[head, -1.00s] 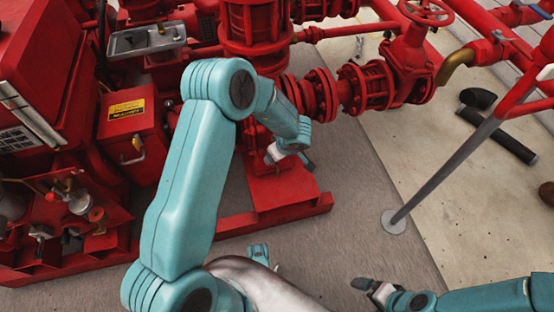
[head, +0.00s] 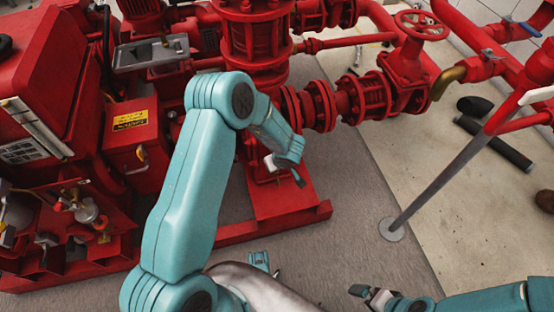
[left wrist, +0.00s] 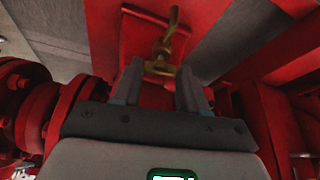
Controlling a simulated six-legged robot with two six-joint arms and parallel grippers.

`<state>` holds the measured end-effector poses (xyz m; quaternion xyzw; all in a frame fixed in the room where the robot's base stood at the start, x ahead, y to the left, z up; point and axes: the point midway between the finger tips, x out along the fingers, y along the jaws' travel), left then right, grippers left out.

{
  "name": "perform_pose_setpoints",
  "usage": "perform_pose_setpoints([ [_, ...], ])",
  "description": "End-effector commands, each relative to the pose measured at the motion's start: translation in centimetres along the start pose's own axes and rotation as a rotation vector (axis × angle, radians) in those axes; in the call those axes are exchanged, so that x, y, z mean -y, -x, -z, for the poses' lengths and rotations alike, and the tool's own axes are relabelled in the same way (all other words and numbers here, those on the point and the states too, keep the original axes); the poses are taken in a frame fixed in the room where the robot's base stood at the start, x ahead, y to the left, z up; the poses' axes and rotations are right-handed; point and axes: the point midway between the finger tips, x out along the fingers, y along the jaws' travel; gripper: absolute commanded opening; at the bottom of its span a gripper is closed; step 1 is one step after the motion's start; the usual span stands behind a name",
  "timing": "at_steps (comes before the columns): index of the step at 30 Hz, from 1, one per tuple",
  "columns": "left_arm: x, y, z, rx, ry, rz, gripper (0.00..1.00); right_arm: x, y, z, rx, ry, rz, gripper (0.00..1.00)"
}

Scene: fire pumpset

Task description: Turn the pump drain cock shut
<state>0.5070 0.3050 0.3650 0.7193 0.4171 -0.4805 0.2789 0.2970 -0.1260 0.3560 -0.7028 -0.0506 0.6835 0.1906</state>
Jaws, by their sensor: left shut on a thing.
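The pump drain cock (left wrist: 163,48) is a small brass fitting with a handle, on a red surface in the left wrist view. My left gripper (left wrist: 160,76) has its two grey fingers on either side of the cock's near end and is shut on it. In the head view my left gripper (head: 285,168) is low beside the red pump, over its red base; the cock is hidden there behind my arm. My right gripper (head: 368,295) is at the bottom of the head view, away from the pump; its jaw gap is too unclear to judge.
The red pump (head: 253,45) and flanged pipe with a handwheel valve (head: 408,55) stand close behind my left arm. The red base rail (head: 228,230) runs along the floor. A grey post (head: 440,178) stands at right. The floor before the rail is mostly clear.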

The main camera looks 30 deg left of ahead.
Motion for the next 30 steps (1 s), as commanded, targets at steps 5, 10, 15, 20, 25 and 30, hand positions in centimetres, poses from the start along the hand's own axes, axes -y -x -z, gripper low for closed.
perform_pose_setpoints([
  [5,0.32,0.35,0.23,0.001,-0.136,-0.054,0.12,1.04,1.96,-0.53,0.013,0.013,0.001,1.0],
  [10,0.27,0.07,0.09,0.0,-0.188,-0.077,0.12,1.15,2.07,-0.65,0.016,0.016,0.002,1.0],
  [15,0.24,0.0,0.07,-0.001,-0.19,-0.078,0.12,1.11,1.98,-0.65,0.016,0.016,0.002,1.0],
  [20,0.24,0.01,0.06,-0.001,-0.189,-0.077,0.65,1.1,1.98,-0.64,0.016,0.016,0.002,1.0],
  [25,0.24,0.01,0.05,0.0,-0.188,-0.077,0.68,1.1,1.98,-0.63,0.016,0.015,0.002,1.0],
  [30,0.23,0.31,0.08,0.0,-0.188,-0.078,0.68,1.16,2.14,-0.64,0.016,0.015,0.002,1.0],
])
